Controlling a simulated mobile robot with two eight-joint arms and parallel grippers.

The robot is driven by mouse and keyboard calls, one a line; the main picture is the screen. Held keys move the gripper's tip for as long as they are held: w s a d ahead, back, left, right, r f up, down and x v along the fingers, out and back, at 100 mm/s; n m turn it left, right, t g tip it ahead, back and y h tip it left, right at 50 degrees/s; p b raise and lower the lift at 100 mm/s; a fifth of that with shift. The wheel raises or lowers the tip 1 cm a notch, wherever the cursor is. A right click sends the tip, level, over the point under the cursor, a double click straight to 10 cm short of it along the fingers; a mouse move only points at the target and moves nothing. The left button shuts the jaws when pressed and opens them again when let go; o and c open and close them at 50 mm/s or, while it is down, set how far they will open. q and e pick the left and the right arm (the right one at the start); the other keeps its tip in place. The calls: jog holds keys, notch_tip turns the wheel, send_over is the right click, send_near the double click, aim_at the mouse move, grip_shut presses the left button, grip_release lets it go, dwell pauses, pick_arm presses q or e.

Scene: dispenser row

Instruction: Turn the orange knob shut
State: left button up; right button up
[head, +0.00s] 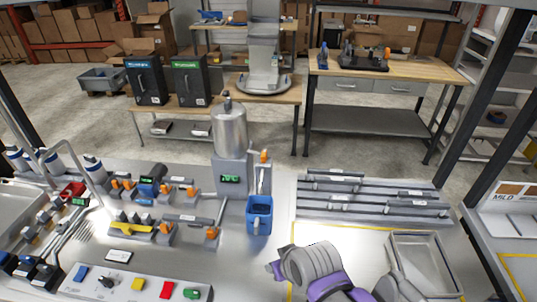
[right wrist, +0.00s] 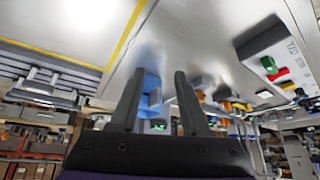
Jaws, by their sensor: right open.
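Several orange knobs show in the head view. One orange knob (head: 264,155) tops the dispenser beside the steel tank (head: 230,130), above a blue container (head: 259,215). Other orange knobs (head: 212,233) sit on the pipe fittings to the left; I cannot tell which one the task means. My right gripper (right wrist: 159,74) is open and empty in the right wrist view, its two dark fingers apart. The blue container (right wrist: 151,95) shows between and beyond the fingers, apart from them. My right arm enters the head view at the bottom right. My left gripper is not in view.
A panel (head: 135,285) with coloured buttons lies at the front left. A steel tray (head: 425,262) stands at the right, behind it a rack of rails (head: 372,195). A yellow line (head: 345,226) marks bare tabletop near my right arm.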

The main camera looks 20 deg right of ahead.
jog(key=w+d+r+b, duration=0.1)
jog(key=w+r, duration=0.2)
jog(key=w+d+r+m+b, duration=0.1)
jog(key=w+d+r, duration=0.1)
jog(key=w, duration=0.1)
jog(key=w+d+r+m+y+b, duration=0.1)
jog(key=w+d+r, duration=0.1)
jog(key=w+r, duration=0.1)
jog(key=shift+r+g, duration=0.3)
grip_shut()
jog(key=m+t+y+b, duration=0.1)
jog(key=m+b, duration=0.1)
jog(key=b, duration=0.2)
send_near(264, 156)
jog(key=s+d, duration=0.4)
jog(key=d, duration=0.2)
jog(key=shift+y, duration=0.3)
jog(key=w+a+f, duration=0.1)
jog(key=w+f, duration=0.1)
jog(key=w+a+f, duration=0.3)
jog(key=w+f, duration=0.2)
jog(key=shift+a, duration=0.3)
jog(key=shift+w+a, duration=0.2)
jog(key=shift+a, duration=0.2)
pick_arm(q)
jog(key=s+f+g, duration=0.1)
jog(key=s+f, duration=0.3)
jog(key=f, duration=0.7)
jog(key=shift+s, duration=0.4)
